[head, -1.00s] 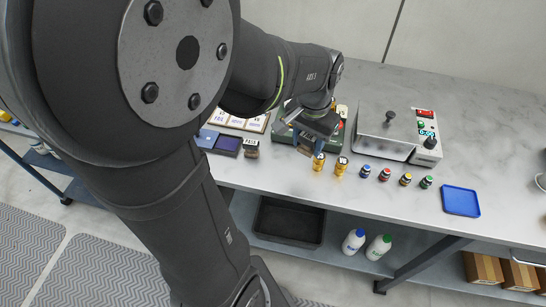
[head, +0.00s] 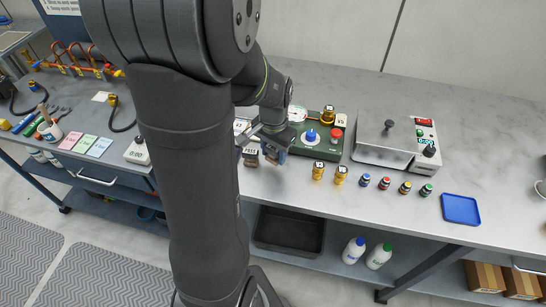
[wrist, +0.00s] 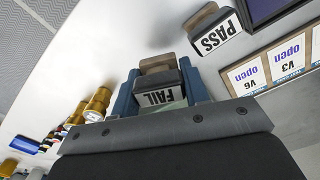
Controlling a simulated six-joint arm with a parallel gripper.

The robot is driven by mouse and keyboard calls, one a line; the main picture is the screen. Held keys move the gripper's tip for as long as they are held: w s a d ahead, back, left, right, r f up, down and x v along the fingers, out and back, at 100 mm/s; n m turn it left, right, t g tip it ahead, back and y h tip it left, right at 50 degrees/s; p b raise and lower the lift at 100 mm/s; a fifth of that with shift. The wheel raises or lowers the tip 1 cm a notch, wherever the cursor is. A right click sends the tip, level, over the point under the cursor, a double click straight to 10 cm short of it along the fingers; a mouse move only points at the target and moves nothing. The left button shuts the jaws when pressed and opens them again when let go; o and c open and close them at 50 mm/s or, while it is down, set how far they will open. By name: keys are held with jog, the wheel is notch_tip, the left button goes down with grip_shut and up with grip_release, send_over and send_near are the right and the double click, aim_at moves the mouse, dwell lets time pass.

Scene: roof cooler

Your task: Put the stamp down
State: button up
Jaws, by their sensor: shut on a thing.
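My gripper (head: 275,146) is shut on the FAIL stamp (wrist: 160,96), with a blue finger on each side of it in the wrist view. The FAIL stamp also shows at the fingertips in the head view (head: 270,158). The PASS stamp (wrist: 213,30) stands on the bench beside it, to the left in the head view (head: 250,158), with a small gap between the two. The held stamp is low over the bench top near its front edge. I cannot tell whether its base touches the surface.
A green fixture (head: 328,150) with a blue knob and a red button stands just right of my gripper. Open-labelled cards (wrist: 246,76) and a dark-blue pad (wrist: 268,8) lie near the stamps in the wrist view.

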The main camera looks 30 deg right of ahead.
aim_at(274, 160)
jog(key=shift+f, duration=1.55)
jog(key=shift+f, duration=0.1)
jog(key=o, duration=0.7)
notch_tip(274, 160, up, 12)
jog(key=shift+r, duration=0.1)
jog(key=shift+f, duration=4.45)
